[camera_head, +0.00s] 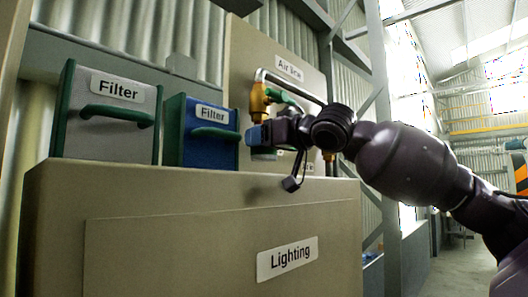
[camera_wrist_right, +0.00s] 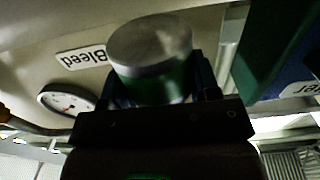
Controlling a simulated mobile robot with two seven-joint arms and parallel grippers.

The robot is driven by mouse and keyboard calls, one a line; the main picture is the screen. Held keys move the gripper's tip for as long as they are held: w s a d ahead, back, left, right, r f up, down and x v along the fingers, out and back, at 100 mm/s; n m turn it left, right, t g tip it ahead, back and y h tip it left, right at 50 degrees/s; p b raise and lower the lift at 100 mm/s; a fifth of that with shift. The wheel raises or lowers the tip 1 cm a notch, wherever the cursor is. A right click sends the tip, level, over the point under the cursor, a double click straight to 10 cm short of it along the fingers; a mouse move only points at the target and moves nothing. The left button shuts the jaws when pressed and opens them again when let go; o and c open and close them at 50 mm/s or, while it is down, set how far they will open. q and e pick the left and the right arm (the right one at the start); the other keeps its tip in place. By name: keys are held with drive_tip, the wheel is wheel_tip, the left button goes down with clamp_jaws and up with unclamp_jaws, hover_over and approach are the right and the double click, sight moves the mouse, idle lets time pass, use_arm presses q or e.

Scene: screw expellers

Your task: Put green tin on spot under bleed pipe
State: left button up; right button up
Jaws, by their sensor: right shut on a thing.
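The green tin (camera_wrist_right: 160,82) has a grey flat end and a green side. It sits between the fingers of my right gripper (camera_wrist_right: 158,92) in the right wrist view, and the gripper is shut on it. In the head view my right gripper (camera_head: 260,136) is over the far side of the beige Lighting box, just below a brass valve (camera_head: 259,102) on a pipe. A Bleed label (camera_wrist_right: 82,58) shows upside down in the wrist view, beside the tin. The spot and the bleed pipe's outlet cannot be made out. My left gripper is not in view.
The beige Lighting box (camera_head: 150,235) fills the front. A grey Filter unit (camera_head: 90,135) and a blue Filter unit (camera_head: 203,150) stand behind it at left. The Air line panel (camera_head: 240,60) is at the back. A round gauge (camera_wrist_right: 66,100) shows in the wrist view.

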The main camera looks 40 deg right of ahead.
sight(274, 152)
drive_tip(key=shift+f, duration=0.6)
drive_tip(key=shift+f+b, duration=0.7)
drive_tip(key=shift+b, duration=0.1)
drive_tip(key=shift+f, duration=0.1)
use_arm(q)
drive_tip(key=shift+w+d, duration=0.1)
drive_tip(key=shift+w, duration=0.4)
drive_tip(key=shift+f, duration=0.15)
use_arm(e)
drive_tip(key=shift+f, duration=0.15)
drive_tip(key=o, duration=0.9)
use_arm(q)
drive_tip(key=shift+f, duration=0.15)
